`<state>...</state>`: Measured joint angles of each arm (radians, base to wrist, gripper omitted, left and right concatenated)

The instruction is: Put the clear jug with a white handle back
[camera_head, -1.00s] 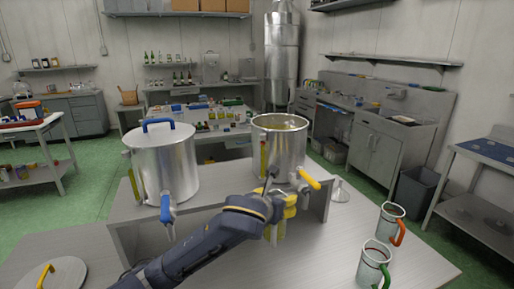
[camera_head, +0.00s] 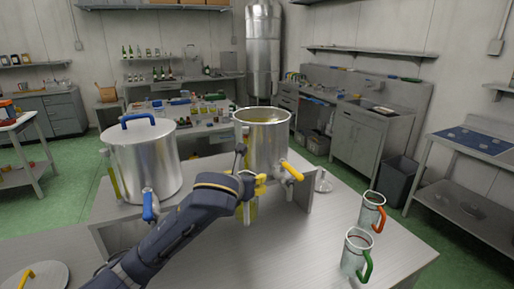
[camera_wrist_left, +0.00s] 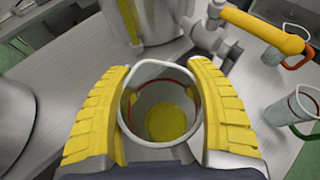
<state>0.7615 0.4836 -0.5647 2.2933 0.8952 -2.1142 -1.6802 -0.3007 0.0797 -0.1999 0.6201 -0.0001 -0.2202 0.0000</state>
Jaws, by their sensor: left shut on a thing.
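A clear jug (camera_wrist_left: 160,100) with yellow liquid at its bottom is between the yellow fingers of my left gripper (camera_wrist_left: 162,115) in the left wrist view. The gripper is shut on it. Its open rim faces the camera and a red line shows inside; I cannot make out its handle. In the head view my left gripper (camera_head: 250,188) is in front of the open steel pot (camera_head: 268,145), left of its yellow-handled tap (camera_head: 291,171). The jug is mostly hidden there. My right gripper is not in view.
A clear jug with an orange handle (camera_head: 371,212) and one with a green handle (camera_head: 354,254) stand at the right of the counter (camera_head: 300,240). A lidded steel pot (camera_head: 146,165) with a blue tap stands left. A lid (camera_head: 38,278) lies at front left.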

